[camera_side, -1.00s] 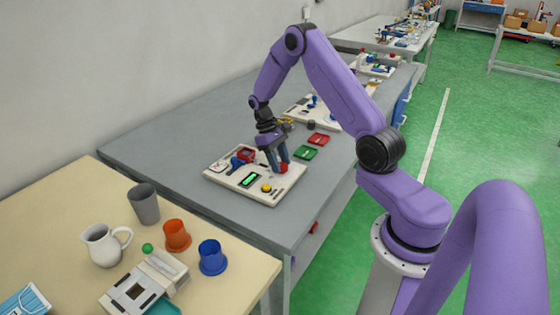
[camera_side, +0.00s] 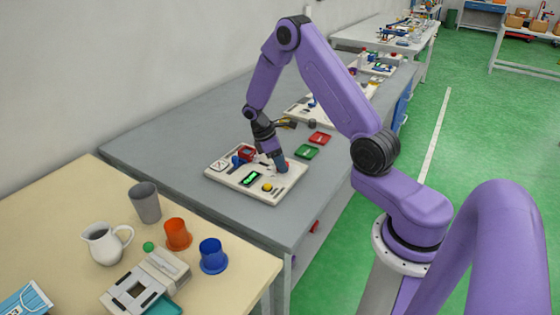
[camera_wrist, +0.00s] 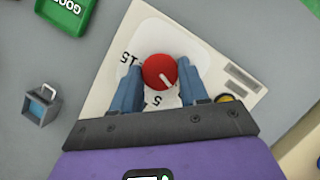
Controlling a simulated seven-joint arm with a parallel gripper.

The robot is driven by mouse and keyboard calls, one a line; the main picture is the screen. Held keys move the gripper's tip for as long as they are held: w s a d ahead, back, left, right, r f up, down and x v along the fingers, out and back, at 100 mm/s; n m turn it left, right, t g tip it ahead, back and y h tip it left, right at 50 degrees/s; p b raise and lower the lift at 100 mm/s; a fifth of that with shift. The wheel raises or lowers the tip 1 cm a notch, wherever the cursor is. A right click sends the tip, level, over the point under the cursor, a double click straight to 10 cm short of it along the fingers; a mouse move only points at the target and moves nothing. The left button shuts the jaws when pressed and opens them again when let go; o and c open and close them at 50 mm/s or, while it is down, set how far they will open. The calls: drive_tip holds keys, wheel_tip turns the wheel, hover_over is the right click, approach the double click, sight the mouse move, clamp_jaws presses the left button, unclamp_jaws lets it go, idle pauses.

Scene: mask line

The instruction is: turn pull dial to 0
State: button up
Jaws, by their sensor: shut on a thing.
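The pull dial is a round red knob (camera_wrist: 158,70) with a white pointer mark, on a white scale plate in the wrist view. The mark points down and slightly right in that view. Numerals 15 and 5 show at its left and below; other numerals are hidden by the fingers. My gripper (camera_wrist: 161,66) is shut on the dial, with one blue finger on each side of it. In the side view my gripper (camera_side: 281,165) is down at the right part of the white panel (camera_side: 222,178), and its fingers mostly hide the dial.
The panel also carries a green display (camera_side: 251,179), a yellow button (camera_side: 267,187), a blue part (camera_side: 237,161) and a red part (camera_side: 247,153). A green tray (camera_side: 306,152) and a red tray (camera_side: 319,138) lie behind it. The bench's front left is clear.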

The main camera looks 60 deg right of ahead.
drive_tip(key=shift+n, duration=0.4)
drive_tip(key=o, duration=1.1)
drive_tip(key=shift+c, duration=0.2)
drive_tip(key=v, duration=1.7)
drive_tip(key=shift+s+a+r, duration=0.15)
drive_tip(key=shift+a+r, duration=0.05)
drive_tip(key=shift+a, duration=0.2)
